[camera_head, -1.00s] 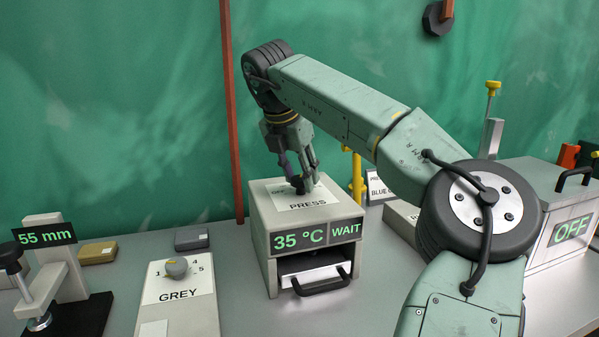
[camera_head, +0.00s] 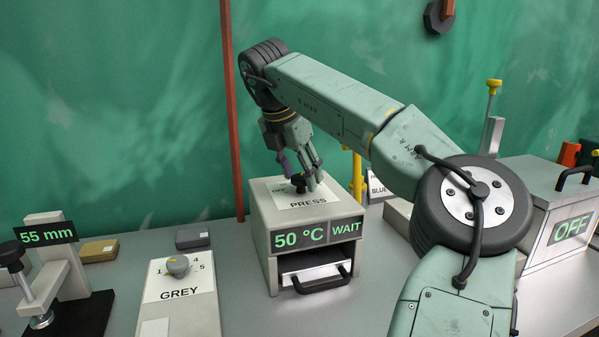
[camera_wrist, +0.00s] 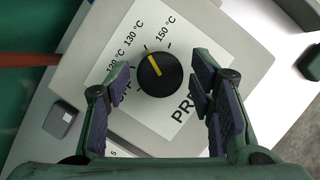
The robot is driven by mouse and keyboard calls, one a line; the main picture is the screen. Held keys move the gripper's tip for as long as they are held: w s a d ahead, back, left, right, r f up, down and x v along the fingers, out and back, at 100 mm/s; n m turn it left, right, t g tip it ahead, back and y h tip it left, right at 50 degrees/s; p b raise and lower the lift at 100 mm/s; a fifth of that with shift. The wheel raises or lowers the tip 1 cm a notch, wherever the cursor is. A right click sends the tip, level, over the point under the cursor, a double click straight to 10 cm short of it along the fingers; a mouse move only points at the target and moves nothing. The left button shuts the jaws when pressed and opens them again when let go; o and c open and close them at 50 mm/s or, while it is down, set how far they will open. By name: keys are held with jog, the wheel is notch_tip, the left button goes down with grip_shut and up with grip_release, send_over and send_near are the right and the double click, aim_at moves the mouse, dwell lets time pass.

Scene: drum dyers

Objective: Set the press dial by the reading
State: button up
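The press (camera_head: 262,220) is a grey box with a "PRESS" label on top and a display (camera_head: 300,239) reading "50 °C" and "WAIT". Its black round dial (camera_wrist: 160,74) has a yellow pointer, aimed toward the 130 °C side, left of the 150 °C label. The dial also shows as a dark knob in the head view (camera_head: 298,183). My gripper (camera_wrist: 158,84) is open, pointing down over the press top. Its fingers stand either side of the dial, with small gaps in the wrist view. It also shows in the head view (camera_head: 304,176).
A front tray with a black handle (camera_head: 322,282) sits under the display. Right is a box reading "OFF" (camera_head: 571,229). A yellow post (camera_head: 357,178) stands close behind the press.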

jog(key=shift+o, duration=0.2)
jog(key=v, duration=0.7)
jog(key=shift+r, duration=0.2)
jog(key=shift+s, duration=0.15)
